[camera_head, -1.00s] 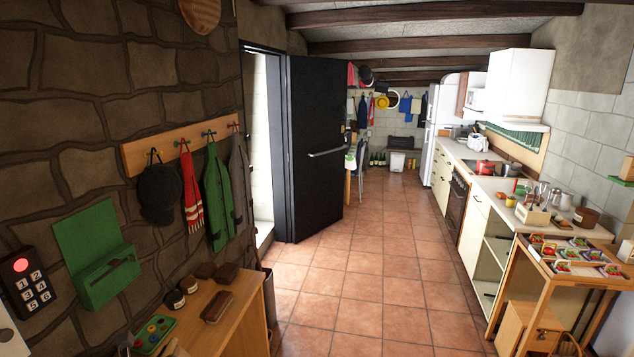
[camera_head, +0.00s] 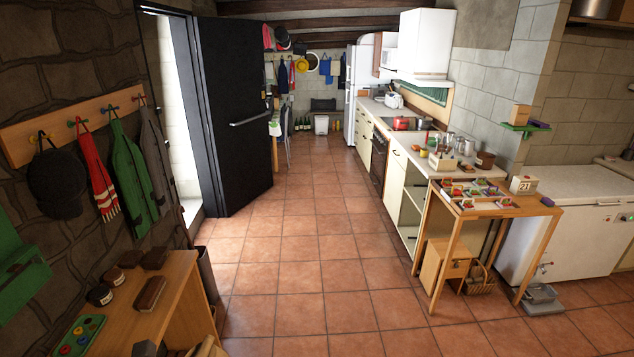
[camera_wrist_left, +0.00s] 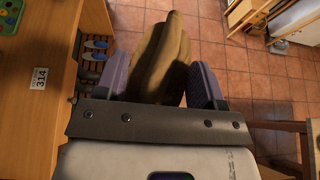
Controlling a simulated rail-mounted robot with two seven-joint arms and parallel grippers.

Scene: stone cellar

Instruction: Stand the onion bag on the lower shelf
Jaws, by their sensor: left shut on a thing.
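In the left wrist view my left gripper (camera_wrist_left: 161,78) is shut on a brown, folded, upright-looking bag (camera_wrist_left: 160,48), which I take to be the onion bag. Its purple fingers press on both sides. The bag is over the tiled floor, to the right of a wooden unit (camera_wrist_left: 38,120); its lower end is hidden. Beside that unit a low slatted shelf (camera_wrist_left: 88,74) holds blue-and-white items. Which shelf is the lower one meant is unclear. My right gripper is not in view.
A wooden bench (camera_head: 172,300) at the lower left carries brushes, tins and a green tray (camera_head: 78,338). A wooden trolley (camera_head: 440,240) with small packets stands at right, with a basket (camera_head: 478,282) below it. The tiled floor (camera_head: 300,250) between is clear.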

